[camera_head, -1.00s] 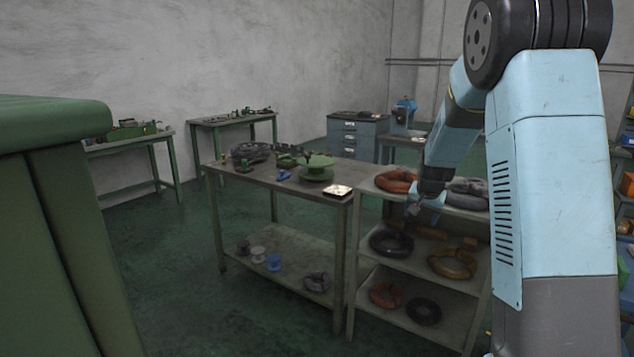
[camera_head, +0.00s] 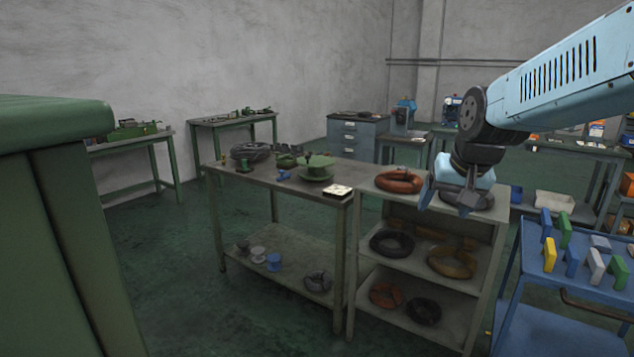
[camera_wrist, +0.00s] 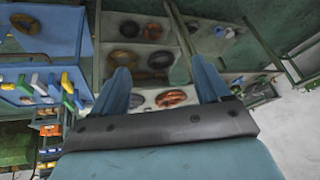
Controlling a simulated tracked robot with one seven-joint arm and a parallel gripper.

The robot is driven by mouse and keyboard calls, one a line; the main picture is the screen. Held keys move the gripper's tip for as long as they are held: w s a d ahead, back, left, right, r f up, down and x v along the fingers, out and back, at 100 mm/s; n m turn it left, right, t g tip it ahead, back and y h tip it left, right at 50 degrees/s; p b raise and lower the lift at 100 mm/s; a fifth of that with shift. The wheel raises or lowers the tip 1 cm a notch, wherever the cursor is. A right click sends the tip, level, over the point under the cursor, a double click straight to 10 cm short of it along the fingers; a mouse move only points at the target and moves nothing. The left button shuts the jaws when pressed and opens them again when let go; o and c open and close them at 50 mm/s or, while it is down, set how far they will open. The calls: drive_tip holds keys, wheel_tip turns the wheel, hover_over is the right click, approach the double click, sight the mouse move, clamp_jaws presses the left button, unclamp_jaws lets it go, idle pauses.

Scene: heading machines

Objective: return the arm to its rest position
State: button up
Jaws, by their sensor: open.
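My gripper (camera_head: 446,202) is open and empty at the right of the head view, with its fingers pointing down. It appears in front of the top of the shelf rack (camera_head: 383,202) and partly covers a dark coil (camera_head: 482,200) there. In the wrist view my gripper (camera_wrist: 163,75) shows two blue fingers spread apart with nothing between them. My light-blue arm reaches in from the right edge of the head view.
The rack holds an orange coil (camera_head: 399,180), a black coil (camera_head: 391,243) and a yellow coil (camera_head: 452,262). A workbench (camera_head: 250,180) adjoins it. A blue cart (camera_head: 590,285) with coloured pieces stands right. A green object (camera_head: 60,230) fills the left. Dark floor lies between.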

drive_tip(key=s+a+n, duration=0.1)
drive_tip(key=s+n, duration=0.1)
drive_tip(key=s, duration=1.2)
drive_tip(key=shift+s+a, duration=0.15)
drive_tip(key=shift+a, duration=0.1)
